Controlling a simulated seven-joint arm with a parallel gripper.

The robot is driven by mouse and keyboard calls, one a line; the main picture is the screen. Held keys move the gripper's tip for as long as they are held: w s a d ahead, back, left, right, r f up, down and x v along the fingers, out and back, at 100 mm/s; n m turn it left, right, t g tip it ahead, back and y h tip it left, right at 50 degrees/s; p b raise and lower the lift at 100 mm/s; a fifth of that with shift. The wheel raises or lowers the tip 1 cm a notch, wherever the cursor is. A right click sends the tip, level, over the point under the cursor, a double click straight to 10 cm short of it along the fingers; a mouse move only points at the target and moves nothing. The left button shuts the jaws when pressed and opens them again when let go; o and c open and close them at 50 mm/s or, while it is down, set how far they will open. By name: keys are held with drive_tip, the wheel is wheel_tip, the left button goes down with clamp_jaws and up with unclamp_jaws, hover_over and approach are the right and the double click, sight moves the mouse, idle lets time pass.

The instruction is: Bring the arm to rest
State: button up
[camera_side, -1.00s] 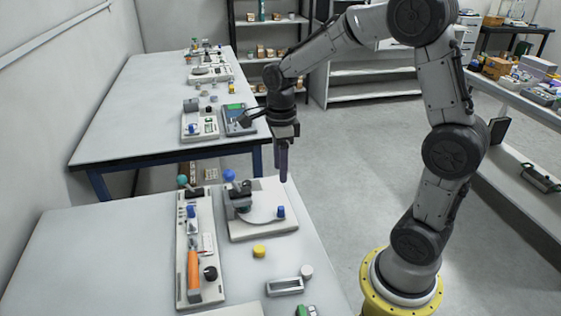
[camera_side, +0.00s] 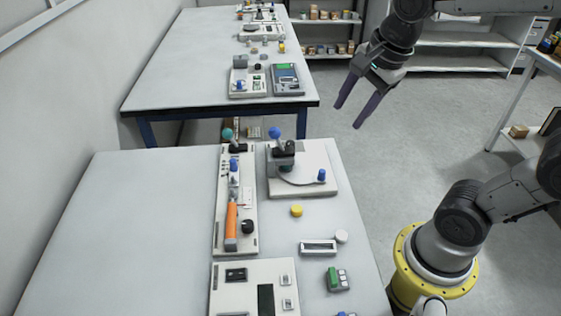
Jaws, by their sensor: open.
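My gripper (camera_side: 359,108) is at the upper right of the view, with its two dark purple fingers spread apart and nothing between them. It hangs in the air to the right of the tables, over the grey floor as seen from here. The fingers point down and to the left. It touches nothing that I can see.
The near table (camera_side: 130,230) bears a panel with an orange handle (camera_side: 231,220), a white plate with a blue knob (camera_side: 322,175), a yellow cap (camera_side: 296,211) and a green-and-grey block (camera_side: 337,279). A far table (camera_side: 180,75) holds devices. Shelves (camera_side: 455,62) stand behind.

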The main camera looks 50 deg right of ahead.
drive_tip(key=s+a+f+n+t, duration=0.1)
drive_tip(key=s+n, duration=0.8)
drive_tip(key=n, duration=1.1)
drive_tip(key=shift+s+a+f+t, duration=0.2)
drive_tip(key=shift+a+f+t, duration=0.15)
drive_tip(key=shift+f, duration=0.25)
drive_tip(key=shift+c, duration=0.3)
